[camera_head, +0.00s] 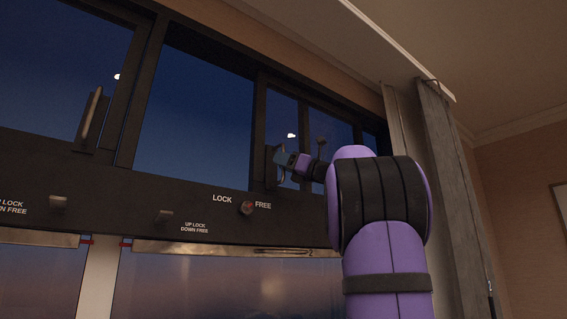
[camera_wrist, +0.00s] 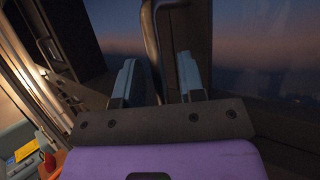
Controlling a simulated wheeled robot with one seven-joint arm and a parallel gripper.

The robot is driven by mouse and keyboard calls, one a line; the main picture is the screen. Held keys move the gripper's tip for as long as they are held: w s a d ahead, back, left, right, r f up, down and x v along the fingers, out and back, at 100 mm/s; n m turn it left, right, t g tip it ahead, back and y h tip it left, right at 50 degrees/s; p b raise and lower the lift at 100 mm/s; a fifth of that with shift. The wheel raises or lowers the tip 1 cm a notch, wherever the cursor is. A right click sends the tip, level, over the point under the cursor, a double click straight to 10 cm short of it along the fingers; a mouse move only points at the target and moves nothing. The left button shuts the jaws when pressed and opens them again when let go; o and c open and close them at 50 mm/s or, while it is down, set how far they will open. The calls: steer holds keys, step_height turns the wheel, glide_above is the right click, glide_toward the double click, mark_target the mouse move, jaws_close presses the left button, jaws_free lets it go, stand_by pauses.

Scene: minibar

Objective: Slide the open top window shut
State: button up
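The top window row has dark frames. Its right sliding pane (camera_head: 283,117) carries a dark upright handle (camera_head: 271,166) on its left frame edge. My gripper (camera_head: 284,165) is at this handle. In the wrist view its two blue-grey fingers (camera_wrist: 160,80) stand apart, with the handle bar (camera_wrist: 151,40) running down between them. The bar is nearer the left finger; I cannot tell whether it touches. A wide section of the top row (camera_head: 195,115) lies left of this pane; whether glass fills it is not clear.
Another top pane's handle (camera_head: 92,118) is at the left. Below runs a dark rail (camera_head: 120,200) with a red LOCK/FREE knob (camera_head: 247,208) and small latches (camera_head: 163,215). A grey curtain (camera_head: 447,170) hangs at the right, behind my arm.

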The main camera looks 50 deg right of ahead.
jaws_close()
steer(key=shift+a, duration=0.1)
steer(key=w+a, duration=0.3)
steer(key=a, duration=1.2)
steer(key=w+a, duration=0.4)
steer(key=a, duration=1.2)
steer(key=shift+w+a, duration=0.25)
steer(key=shift+a, duration=0.05)
jaws_free()
steer(key=shift+a, duration=0.2)
steer(key=shift+d, duration=0.1)
